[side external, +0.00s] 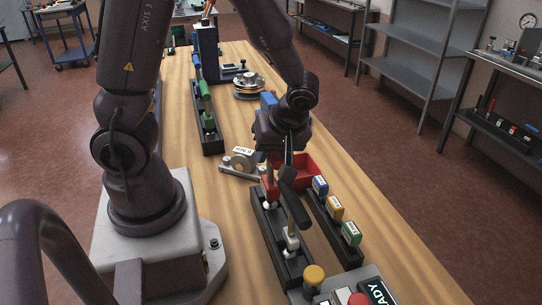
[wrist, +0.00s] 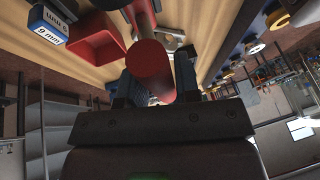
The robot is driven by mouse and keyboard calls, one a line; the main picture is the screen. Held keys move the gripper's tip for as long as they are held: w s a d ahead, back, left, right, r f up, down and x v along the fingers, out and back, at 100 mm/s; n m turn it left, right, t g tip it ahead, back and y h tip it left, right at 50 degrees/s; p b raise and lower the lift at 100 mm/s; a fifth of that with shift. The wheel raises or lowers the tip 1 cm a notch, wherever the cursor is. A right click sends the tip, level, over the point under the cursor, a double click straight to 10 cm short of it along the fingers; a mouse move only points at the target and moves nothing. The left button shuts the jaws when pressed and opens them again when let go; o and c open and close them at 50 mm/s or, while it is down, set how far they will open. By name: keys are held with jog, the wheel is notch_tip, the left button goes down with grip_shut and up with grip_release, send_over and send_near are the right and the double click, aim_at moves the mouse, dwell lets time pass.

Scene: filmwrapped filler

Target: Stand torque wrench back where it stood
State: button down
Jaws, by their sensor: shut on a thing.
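The red-handled tool, seemingly the torque wrench (side external: 272,190), is upright at the far end of a long black rack (side external: 262,228). My gripper (side external: 272,168) points down and is shut around its upper handle. In the wrist view the red handle (wrist: 153,78) lies between my two fingers (wrist: 155,88). Whether its lower end is seated in the rack is hidden.
A red bin (side external: 305,172) stands just behind. Blue (side external: 320,187), yellow (side external: 335,208) and green (side external: 351,234) labelled blocks line a second rack to the right. A grey metal bracket (side external: 240,163) lies left. A button panel (side external: 340,297) is at the near end.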

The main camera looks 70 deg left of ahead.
jog(key=shift+f, duration=0.45)
jog(key=c, duration=0.8)
grip_release()
jog(key=v, duration=1.1)
jog(key=s+d+r+m+t+h, duration=0.1)
jog(key=s+r+m+t, duration=0.1)
jog(key=m, duration=0.4)
jog(key=s+r+m+t+h, duration=0.2)
jog(key=r+m+t, duration=0.1)
jog(key=r+m, duration=0.1)
jog(key=s+d+r+m+t+h, duration=0.1)
jog(key=s+r+m+t, duration=0.1)
jog(key=m, duration=0.5)
jog(key=shift+s+d+r+m+t+h, duration=0.2)
jog(key=shift+d+r+m+t+h, duration=0.1)
jog(key=shift+d+r+t, duration=0.15)
